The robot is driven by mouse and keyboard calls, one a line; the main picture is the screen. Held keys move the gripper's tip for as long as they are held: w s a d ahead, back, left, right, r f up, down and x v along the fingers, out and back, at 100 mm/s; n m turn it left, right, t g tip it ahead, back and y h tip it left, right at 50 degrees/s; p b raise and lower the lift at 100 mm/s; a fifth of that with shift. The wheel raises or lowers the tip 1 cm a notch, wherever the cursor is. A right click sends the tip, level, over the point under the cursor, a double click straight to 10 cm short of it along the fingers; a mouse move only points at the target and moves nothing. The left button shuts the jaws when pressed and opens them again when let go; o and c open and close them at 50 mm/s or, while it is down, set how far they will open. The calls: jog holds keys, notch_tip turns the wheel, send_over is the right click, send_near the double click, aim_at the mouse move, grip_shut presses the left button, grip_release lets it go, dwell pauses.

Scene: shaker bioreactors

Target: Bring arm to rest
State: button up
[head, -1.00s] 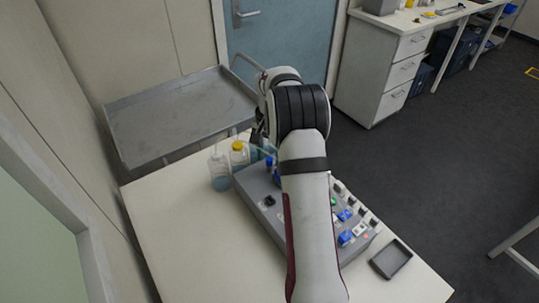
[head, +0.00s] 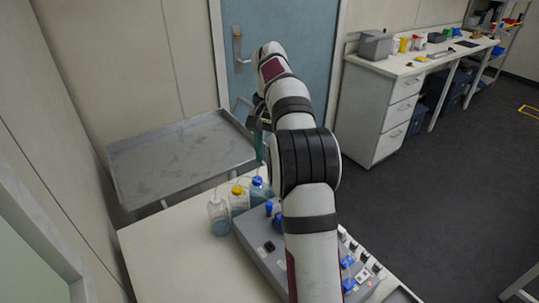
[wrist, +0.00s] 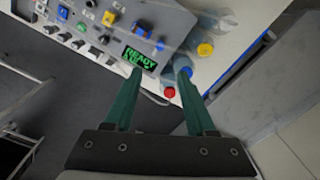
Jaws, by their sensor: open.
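My arm reaches out over the bench, and my gripper (head: 259,146) hangs beyond it near the bench's far edge, partly hidden by my own arm links. In the wrist view my gripper (wrist: 160,74) has its two green fingers spread apart with nothing between them. The grey control box (head: 262,243) sits on the bench, and in the wrist view its display (wrist: 139,58) reads READY. Fingers appear above the box and bottles, apart from them as far as I can tell.
A clear bottle (head: 219,217), a yellow-capped bottle (head: 239,200) and a blue-capped bottle (head: 258,189) stand beside the box. A red cap (wrist: 169,92) shows in the wrist view. A metal tray cart (head: 180,150) is at left. White bench top (head: 170,245) is clear at left.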

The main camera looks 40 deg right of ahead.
jog(key=shift+r, duration=0.1)
dwell(0.3)
jog(key=s+a+r+n, duration=0.25)
jog(key=s+a, duration=0.45)
jog(key=a, duration=0.5)
jog(key=s+a+f+n, duration=0.1)
jog(key=s+a+f, duration=0.1)
jog(key=s+a, duration=0.3)
jog(key=s+a+f+n+y, duration=0.1)
jog(key=s+a+f+n, duration=0.1)
jog(key=s, duration=0.8)
jog(key=s+a+f+n, duration=0.1)
jog(key=s+a+f, duration=0.2)
jog(key=s+a, duration=0.4)
jog(key=shift+s+a+f+y, duration=0.15)
jog(key=shift+s+a+y, duration=0.2)
jog(key=shift+s, duration=0.5)
